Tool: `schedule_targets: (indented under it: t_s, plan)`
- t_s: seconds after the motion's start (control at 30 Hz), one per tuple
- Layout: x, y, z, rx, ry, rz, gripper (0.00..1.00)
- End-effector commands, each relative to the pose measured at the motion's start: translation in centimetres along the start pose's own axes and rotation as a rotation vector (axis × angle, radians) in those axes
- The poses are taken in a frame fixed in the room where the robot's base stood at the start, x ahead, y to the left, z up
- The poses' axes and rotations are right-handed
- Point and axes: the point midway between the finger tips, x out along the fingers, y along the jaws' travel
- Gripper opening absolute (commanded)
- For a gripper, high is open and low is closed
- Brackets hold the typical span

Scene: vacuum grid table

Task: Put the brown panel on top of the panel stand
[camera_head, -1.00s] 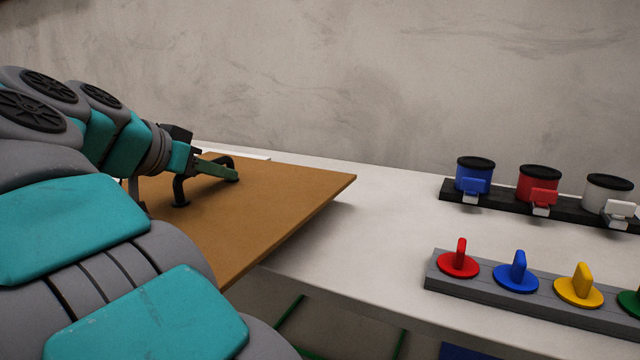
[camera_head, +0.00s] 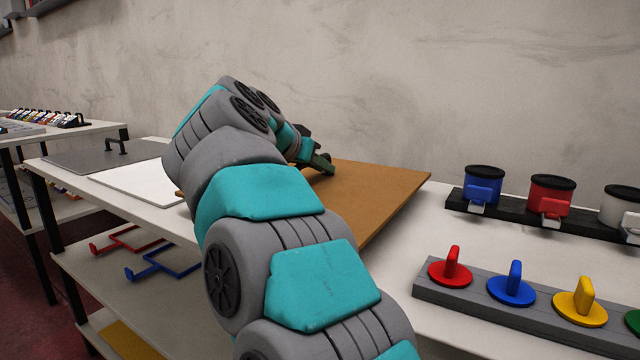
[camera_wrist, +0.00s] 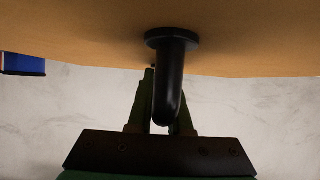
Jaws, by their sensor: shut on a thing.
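The brown panel (camera_head: 375,190) is a flat square board beyond my arm, its right part over the white table (camera_head: 440,225). My gripper (camera_head: 322,165) is at the panel's upper face and is shut on its black handle. In the wrist view, the fingers (camera_wrist: 160,110) close around the black handle post (camera_wrist: 172,75), with the panel (camera_wrist: 80,30) filling the top. My arm hides the panel's left and front parts. I cannot tell whether the panel touches the table, or which thing is the panel stand.
A grey panel with a black handle (camera_head: 80,155) and a white panel (camera_head: 140,183) lie left on the table. Red (camera_head: 125,240) and blue (camera_head: 165,262) brackets are on the lower shelf. Lidded cups (camera_head: 485,183) and a grey strip with coloured knobs (camera_head: 430,295) stand right.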

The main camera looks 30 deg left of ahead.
Motion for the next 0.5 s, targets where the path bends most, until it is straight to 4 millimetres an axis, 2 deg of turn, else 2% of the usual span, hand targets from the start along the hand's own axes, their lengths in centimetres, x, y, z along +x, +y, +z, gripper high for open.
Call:
schedule_targets:
  t_s: [0.23, 0.5]
  plan:
    - [1.3, 0.0, 2.6, -0.001, 0.003, -0.004, 0.0]
    - [1.4, 0.0, 2.7, 0.002, 0.004, -0.004, 0.0]
